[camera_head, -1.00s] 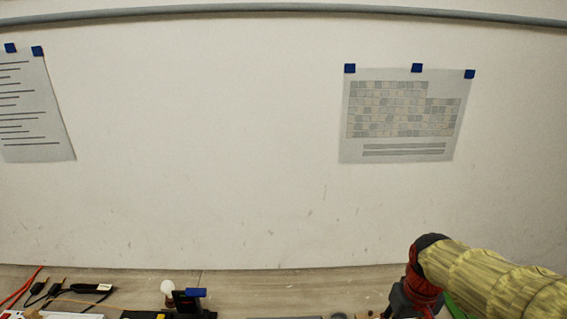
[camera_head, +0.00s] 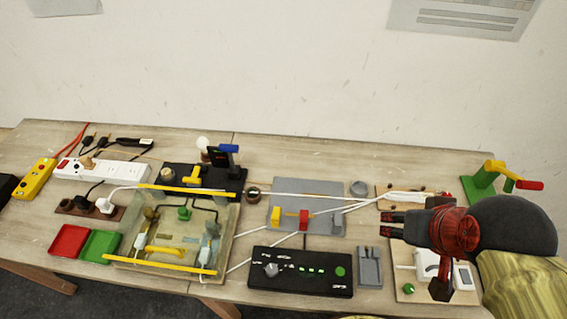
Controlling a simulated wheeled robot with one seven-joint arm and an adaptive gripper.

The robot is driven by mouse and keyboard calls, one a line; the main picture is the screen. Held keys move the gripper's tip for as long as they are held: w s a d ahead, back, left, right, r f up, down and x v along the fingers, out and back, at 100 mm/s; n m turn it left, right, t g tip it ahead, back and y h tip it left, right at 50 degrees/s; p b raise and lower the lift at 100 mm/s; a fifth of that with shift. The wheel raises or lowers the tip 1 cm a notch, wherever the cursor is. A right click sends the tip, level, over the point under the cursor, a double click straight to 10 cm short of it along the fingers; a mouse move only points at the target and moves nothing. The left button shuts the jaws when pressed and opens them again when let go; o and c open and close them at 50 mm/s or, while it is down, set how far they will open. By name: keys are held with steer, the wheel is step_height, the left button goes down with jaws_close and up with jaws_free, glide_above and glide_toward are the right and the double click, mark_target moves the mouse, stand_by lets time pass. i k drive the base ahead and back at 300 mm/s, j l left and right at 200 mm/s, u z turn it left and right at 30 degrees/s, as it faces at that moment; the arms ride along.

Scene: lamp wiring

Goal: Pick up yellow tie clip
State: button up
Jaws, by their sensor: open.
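A small upright yellow piece (camera_head: 276,215), which looks like the yellow tie clip, stands on the left part of a grey plate (camera_head: 325,187) in the middle of the table. My gripper (camera_head: 384,225) is open and points left, just right of the grey plate. It is apart from the yellow piece, and no object shows between its fingers. White cables run across the plate near these pieces.
A black control box (camera_head: 300,273) and a small grey tray (camera_head: 370,268) lie in front of the plate. A green stand (camera_head: 482,185) is at the right. Bare wood (camera_head: 290,150) shows behind the plate.

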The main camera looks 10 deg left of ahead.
mark_target(275, 214)
steer(key=k+j+z, duration=0.15)
steer(key=j, duration=0.3)
steer(key=k+j+z, duration=0.15)
steer(key=j, duration=0.25)
steer(key=k+j+z, duration=0.15)
steer(key=j, duration=0.25)
steer(key=i, duration=0.05)
